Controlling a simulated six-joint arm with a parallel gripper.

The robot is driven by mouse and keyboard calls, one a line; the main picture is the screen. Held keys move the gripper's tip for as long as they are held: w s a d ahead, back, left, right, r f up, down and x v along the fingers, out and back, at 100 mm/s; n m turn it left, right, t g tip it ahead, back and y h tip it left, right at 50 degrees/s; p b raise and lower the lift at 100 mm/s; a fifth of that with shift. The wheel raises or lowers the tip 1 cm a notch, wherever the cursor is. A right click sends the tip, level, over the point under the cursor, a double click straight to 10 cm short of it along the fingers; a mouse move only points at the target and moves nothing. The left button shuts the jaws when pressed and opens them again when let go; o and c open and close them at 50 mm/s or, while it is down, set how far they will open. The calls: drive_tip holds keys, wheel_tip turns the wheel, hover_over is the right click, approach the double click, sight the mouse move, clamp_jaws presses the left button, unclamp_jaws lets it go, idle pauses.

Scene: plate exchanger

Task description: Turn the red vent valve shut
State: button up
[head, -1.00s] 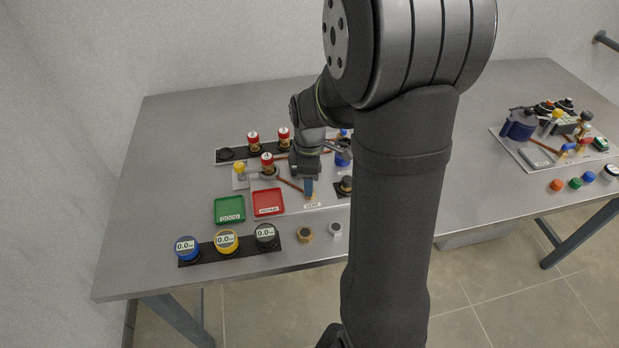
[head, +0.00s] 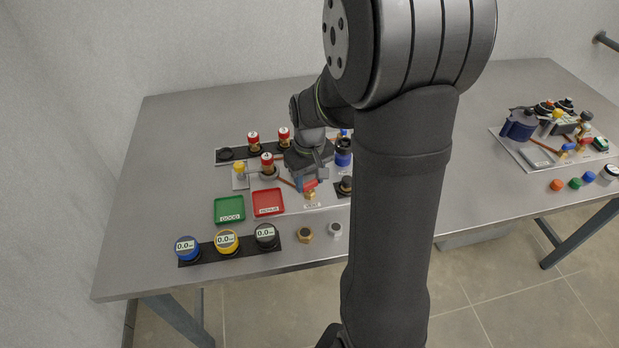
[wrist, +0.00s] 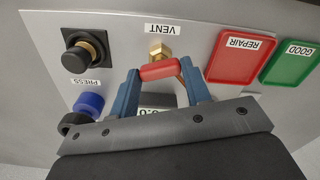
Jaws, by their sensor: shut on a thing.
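The red vent valve handle (wrist: 160,71) sits on a brass fitting (wrist: 160,49) beside the VENT label in the wrist view. In the head view the red handle (head: 310,185) shows just in front of my gripper. My gripper (wrist: 160,79) has its two blue fingers on either side of the handle, at its left and right ends, and is shut on it. In the head view my gripper (head: 305,184) is low over the station panel, and the arm partly hides it.
A red REPAIR tray (head: 268,203) and a green GOOD tray (head: 229,210) lie to the left. A black PRESS button (wrist: 84,51) and a blue cap (wrist: 88,103) are close by in the wrist view. Several round gauges (head: 227,241) stand in front.

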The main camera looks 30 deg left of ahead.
sight(310, 183)
drive_tip(key=shift+m, duration=1.9)
drive_tip(key=o, duration=1)
drive_tip(key=shift+r, duration=0.1)
wheel_tip(310, 183, up, 17)
drive_tip(key=shift+r, duration=0.2)
wheel_tip(310, 183, down, 18)
drive_tip(key=shift+r, duration=0.2)
